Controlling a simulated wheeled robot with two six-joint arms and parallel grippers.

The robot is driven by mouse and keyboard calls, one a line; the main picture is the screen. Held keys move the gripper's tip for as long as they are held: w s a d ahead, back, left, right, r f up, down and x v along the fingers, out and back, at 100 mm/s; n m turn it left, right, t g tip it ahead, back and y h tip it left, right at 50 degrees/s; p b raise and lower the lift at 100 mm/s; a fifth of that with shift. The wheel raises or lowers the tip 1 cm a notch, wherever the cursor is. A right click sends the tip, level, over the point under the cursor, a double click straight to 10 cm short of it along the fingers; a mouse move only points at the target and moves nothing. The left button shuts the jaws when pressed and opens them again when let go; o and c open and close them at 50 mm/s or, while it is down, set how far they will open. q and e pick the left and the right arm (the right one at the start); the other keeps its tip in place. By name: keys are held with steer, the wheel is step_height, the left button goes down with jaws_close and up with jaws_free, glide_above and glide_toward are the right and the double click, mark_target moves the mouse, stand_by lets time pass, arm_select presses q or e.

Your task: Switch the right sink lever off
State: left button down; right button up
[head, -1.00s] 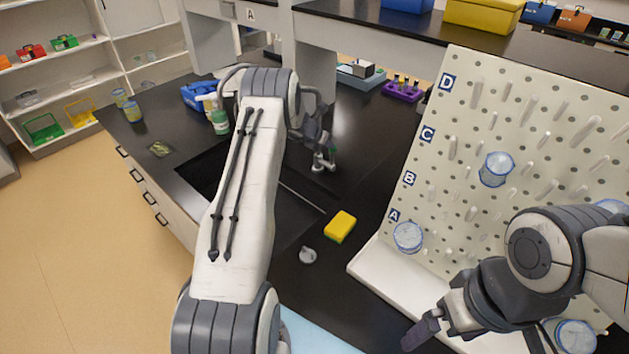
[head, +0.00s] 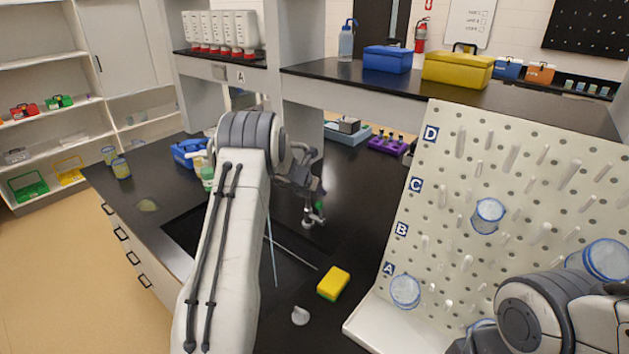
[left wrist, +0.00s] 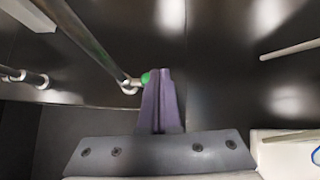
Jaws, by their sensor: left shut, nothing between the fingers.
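The sink tap (head: 308,212) is a metal fitting behind the black sink basin (head: 290,272), partly hidden by my left arm. A green-tipped lever (head: 319,206) shows at its right side. In the left wrist view, a green knob (left wrist: 146,78) sits at the end of a metal rod. My left gripper (head: 317,187), with dark purple fingers, is shut and empty beside the tap. Its fingertips (left wrist: 163,75) appear close to the green knob; I cannot tell if they touch. A thin pale streak (head: 271,240), like running water, falls into the basin. My right gripper is out of view.
A yellow sponge (head: 333,283) and a small white object (head: 300,316) lie on the counter right of the basin. A pegboard (head: 470,240) with hanging beakers stands at the right. Bottles and a blue caddy (head: 188,153) stand behind my left arm.

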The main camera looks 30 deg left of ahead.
arm_select(q)
step_height(320, 180, up, 7)
steer(key=shift+w+a+r+p, duration=0.15)
steer(key=shift+a+p, duration=0.1)
steer(key=shift+p, duration=0.1)
stand_by(0.3)
